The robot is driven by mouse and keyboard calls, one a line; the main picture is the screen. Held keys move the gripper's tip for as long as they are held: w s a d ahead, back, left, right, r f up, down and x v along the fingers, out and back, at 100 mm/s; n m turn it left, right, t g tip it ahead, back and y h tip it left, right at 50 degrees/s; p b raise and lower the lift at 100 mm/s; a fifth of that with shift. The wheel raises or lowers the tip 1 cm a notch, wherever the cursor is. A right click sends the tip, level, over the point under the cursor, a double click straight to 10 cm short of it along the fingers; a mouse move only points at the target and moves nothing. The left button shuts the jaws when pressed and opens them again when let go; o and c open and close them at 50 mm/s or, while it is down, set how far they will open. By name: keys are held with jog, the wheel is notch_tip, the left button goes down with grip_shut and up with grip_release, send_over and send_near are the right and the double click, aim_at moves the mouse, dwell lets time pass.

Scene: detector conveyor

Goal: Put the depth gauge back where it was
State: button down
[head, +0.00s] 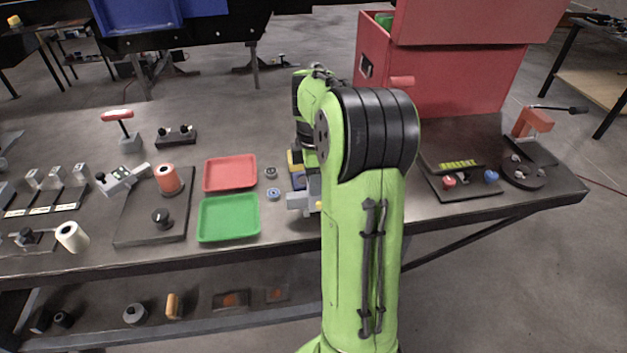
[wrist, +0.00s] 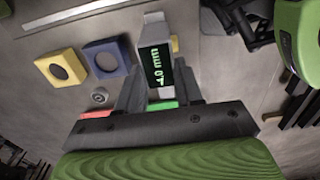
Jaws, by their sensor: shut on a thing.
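The depth gauge (wrist: 155,40) is a grey block with a dark display showing green digits, which look like 4.0 mm. In the wrist view my gripper (wrist: 158,78) is shut on it, with a dark finger on each side. A small red and a small green patch show beside and between the fingers. In the head view my green arm covers most of the gripper area, and I cannot clearly make out the gauge there. Whether the gauge touches the table is not clear.
A yellow block (wrist: 61,68) and a blue block (wrist: 106,58), each with a round hole, lie left of the gauge. A small grey ring (wrist: 99,96) is near them. Red (head: 230,173) and green (head: 229,218) trays stand left of my arm; a red toolbox (head: 455,80) stands behind right.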

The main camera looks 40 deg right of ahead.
jog(key=shift+f, duration=0.45)
jog(key=c, duration=0.7)
grip_release()
jog(key=shift+c, duration=0.2)
notch_tip(320, 180, up, 13)
jog(key=p, duration=0.4)
jog(key=s+a+r+m, duration=0.1)
jog(key=a+r+m, duration=0.15)
jog(key=a, duration=0.45)
jog(key=s+a+f+m+t, duration=0.3)
jog(key=s+a+m+t, duration=0.2)
jog(key=s+a, duration=0.9)
jog(key=a+m, duration=0.3)
jog(key=shift+s+m+t, duration=0.25)
jog(key=shift+m+t, duration=0.05)
jog(key=shift+m, duration=0.05)
